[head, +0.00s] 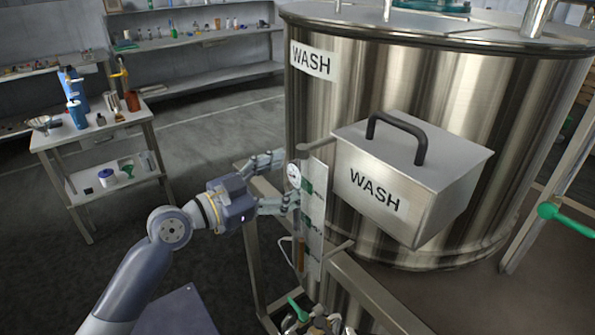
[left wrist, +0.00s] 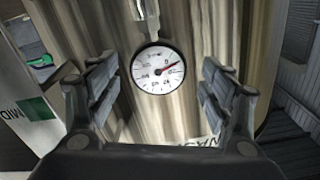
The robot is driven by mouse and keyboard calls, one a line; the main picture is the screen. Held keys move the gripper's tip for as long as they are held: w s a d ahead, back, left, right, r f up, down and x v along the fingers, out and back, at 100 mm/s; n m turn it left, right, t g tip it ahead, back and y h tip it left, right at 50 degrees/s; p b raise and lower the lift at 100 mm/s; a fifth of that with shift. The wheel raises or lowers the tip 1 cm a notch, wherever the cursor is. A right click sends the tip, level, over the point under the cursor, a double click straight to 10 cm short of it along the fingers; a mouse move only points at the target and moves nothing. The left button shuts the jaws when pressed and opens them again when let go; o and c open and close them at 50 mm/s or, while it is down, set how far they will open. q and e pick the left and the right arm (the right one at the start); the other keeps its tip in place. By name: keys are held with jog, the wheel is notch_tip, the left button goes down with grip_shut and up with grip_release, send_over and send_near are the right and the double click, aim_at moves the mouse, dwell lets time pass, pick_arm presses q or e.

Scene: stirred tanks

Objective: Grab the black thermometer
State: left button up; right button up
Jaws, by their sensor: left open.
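The black thermometer (left wrist: 157,68) is a round white dial with a black rim and a red needle, hanging below a pale stem in the left wrist view. In the head view its dial (head: 294,176) shows small, beside the steel tank. My left gripper (head: 285,180) is open, with its fingers pointing at the dial, one above and one below it in the head view. In the left wrist view the open fingers (left wrist: 160,84) stand on both sides of the dial, with clear gaps. My right gripper is not in view.
A large steel tank (head: 260,0) marked WASH fills the right. A steel box (head: 450,165) with a black handle stands in front of it. A labelled white panel (head: 314,215) hangs just beyond my fingers. A cart (head: 140,120) with bottles stands left. Floor between is clear.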

pick_arm(q)
jog(key=shift+p+x, duration=0.45)
jog(key=shift+x, duration=0.75)
jog(key=shift+w+d, duration=0.1)
jog(key=shift+d, duration=0.35)
jog(key=shift+a, duration=0.15)
jog(key=shift+c, duration=0.3)
jog(key=c, duration=1.1)
jog(key=shift+c, duration=0.2)
jog(key=shift+r, duration=0.1)
